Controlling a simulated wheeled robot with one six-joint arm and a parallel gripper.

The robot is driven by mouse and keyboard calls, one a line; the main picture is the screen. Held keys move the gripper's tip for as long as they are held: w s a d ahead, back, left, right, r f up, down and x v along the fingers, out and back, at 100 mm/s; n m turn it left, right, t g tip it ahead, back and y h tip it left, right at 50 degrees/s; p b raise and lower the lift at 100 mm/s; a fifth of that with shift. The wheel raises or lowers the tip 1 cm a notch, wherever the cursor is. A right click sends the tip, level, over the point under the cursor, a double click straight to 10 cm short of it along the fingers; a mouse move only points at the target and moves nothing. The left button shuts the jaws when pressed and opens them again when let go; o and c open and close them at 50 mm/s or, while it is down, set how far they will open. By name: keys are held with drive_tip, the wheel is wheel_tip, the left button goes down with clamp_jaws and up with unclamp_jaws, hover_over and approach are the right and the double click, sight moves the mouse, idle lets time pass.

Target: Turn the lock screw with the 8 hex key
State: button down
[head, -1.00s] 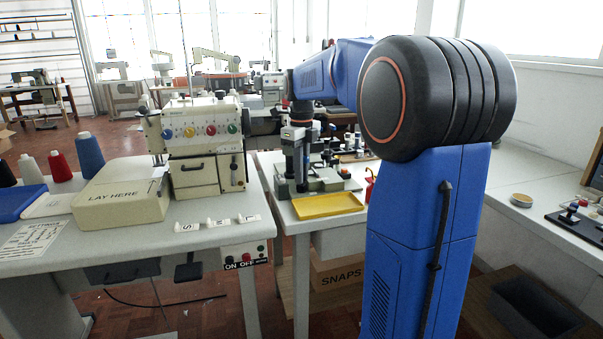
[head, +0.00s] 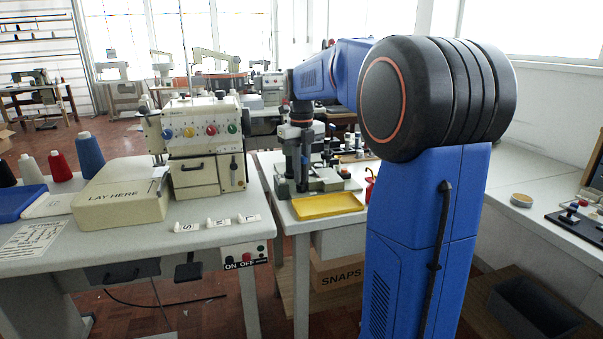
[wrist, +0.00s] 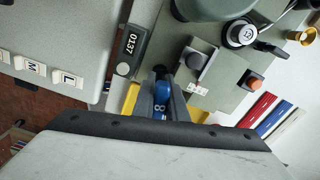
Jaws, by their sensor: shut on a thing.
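My gripper (wrist: 161,92) is shut on the blue 8 hex key (wrist: 161,88), whose handle, marked 8, shows between the fingers in the wrist view. The key's far end is dark and its tip cannot be made out. Below it lies the grey-green base of the snap press (wrist: 225,92), with a square grey block and a round black-and-silver part on it. I cannot tell which part is the lock screw. In the head view my wrist hangs over the press on the middle table, and the key is too small to tell.
A grey block tagged 0137 (wrist: 131,48) is just left of the key. A yellow tray (head: 327,205) lies at the table's front edge. White S, M and L pieces (wrist: 32,66) lie on the left table. Red, blue and white strips (wrist: 272,116) lie at right in the wrist view.

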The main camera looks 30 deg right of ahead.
drive_tip(key=c, duration=1.7)
unclamp_jaws()
wheel_tip(320, 180, up, 17)
drive_tip(key=shift+r, duration=0.2)
